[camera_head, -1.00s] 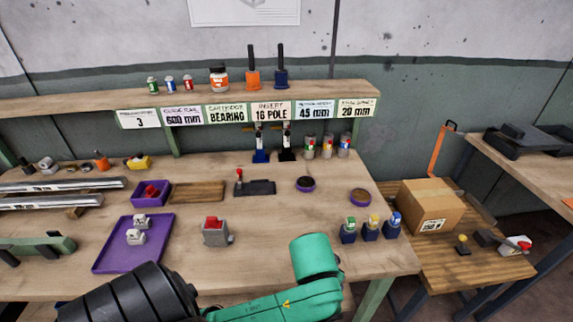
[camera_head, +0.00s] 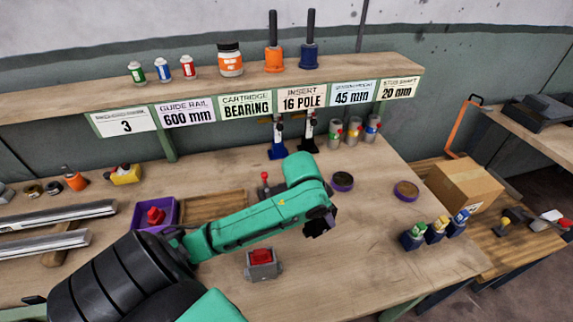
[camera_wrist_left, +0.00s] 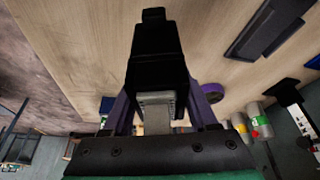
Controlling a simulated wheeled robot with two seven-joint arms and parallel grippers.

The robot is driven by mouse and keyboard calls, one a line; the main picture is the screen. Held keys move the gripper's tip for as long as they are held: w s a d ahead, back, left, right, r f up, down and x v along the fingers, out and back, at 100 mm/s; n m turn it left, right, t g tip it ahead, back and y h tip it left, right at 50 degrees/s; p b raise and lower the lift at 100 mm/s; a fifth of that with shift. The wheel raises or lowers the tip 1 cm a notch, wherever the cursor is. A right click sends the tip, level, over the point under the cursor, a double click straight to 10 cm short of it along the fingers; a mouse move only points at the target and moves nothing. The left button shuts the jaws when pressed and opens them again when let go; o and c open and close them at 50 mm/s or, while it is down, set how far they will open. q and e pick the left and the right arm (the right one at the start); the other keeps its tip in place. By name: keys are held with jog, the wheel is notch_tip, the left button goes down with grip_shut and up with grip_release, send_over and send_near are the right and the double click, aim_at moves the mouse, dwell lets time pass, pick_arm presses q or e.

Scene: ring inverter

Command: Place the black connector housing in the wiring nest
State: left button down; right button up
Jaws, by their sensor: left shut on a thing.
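My left gripper (camera_head: 322,222) reaches in from the left and hangs over the middle of the workbench. It also shows in the left wrist view (camera_wrist_left: 160,112), its purple fingers shut on the black connector housing (camera_wrist_left: 157,52). The housing is a blocky black piece with a light grey part at the gripper end; in the head view it is a small dark shape at the arm's tip. A dark fixture (camera_wrist_left: 265,30) shows at the upper right in the wrist view; in the head view my arm mostly hides it. I cannot tell which fixture is the wiring nest.
A grey block with a red top (camera_head: 262,264) stands below my arm. A purple bin (camera_head: 153,214) and wooden tray (camera_head: 214,205) lie left. Round purple-rimmed pieces (camera_head: 342,181), blue-based connectors (camera_head: 436,230) and spray cans (camera_head: 352,132) stand right. The right front bench is clear.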

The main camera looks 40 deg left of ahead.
pick_arm(q)
jog(key=w+a+r+m+h+b, duration=0.1)
jog(key=w+a+r+m+b, duration=0.2)
jog(key=a+r, duration=0.5)
jog(key=w+a+r+m+b, duration=0.1)
jog(key=w+a+r+b, duration=0.25)
jog(key=a+r, duration=0.4)
jog(key=shift+g, duration=0.4)
jog(key=f, duration=1.9)
jog(key=shift+w+a+f+p, duration=0.3)
jog(key=shift+w+a+p, duration=0.05)
jog(key=shift+c, duration=0.9)
grip_release()
jog(key=shift+r, duration=0.1)
jog(key=v, duration=1.2)
jog(key=shift+b, duration=0.35)
